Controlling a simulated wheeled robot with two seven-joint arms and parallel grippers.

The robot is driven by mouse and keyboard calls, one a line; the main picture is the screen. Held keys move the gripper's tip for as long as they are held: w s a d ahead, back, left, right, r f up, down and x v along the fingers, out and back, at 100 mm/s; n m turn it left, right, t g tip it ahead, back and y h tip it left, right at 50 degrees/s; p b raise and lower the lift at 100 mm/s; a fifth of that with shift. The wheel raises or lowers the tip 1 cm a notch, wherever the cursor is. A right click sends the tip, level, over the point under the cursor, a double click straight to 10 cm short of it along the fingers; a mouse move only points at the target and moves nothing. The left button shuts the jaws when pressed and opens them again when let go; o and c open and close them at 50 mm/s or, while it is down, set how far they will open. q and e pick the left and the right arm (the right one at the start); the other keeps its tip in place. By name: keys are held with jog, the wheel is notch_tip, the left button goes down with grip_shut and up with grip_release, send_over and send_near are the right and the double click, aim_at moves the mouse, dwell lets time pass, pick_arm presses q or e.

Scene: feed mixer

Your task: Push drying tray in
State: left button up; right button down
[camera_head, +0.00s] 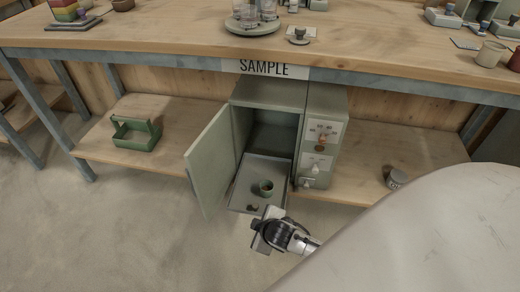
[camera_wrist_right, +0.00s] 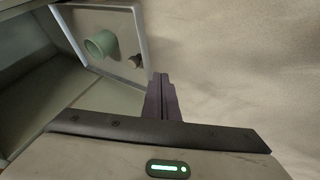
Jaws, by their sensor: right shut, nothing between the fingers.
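The drying tray (camera_head: 243,190) is a flat grey tray sticking out of the open green-grey cabinet (camera_head: 323,103) under the bench. A green cup (camera_head: 266,187) stands on it, with a small dark knob-like piece (camera_head: 252,207) near its front edge. The wrist view also shows the tray (camera_wrist_right: 119,22), the green cup (camera_wrist_right: 100,43) and the small piece (camera_wrist_right: 135,61). My right gripper (camera_wrist_right: 160,80) is shut and empty, just outside the tray's edge. In the head view the right gripper (camera_head: 270,214) is at the tray's front; contact cannot be told. My left gripper is not in view.
The cabinet door (camera_head: 210,160) stands open left of the tray. A control panel (camera_head: 322,140) with knobs is on the cabinet's right. A green carrier (camera_head: 136,134) and a small grey pot (camera_head: 397,179) sit on the lower shelf. The floor in front is clear.

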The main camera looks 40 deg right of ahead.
aim_at(253, 212)
jog(key=w+d+f, duration=0.1)
jog(key=w+d+f+b, duration=0.1)
jog(key=w, duration=0.1)
jog(key=w+d+f+b, duration=0.1)
jog(key=shift+w, duration=0.15)
jog(key=shift+w+d, duration=0.2)
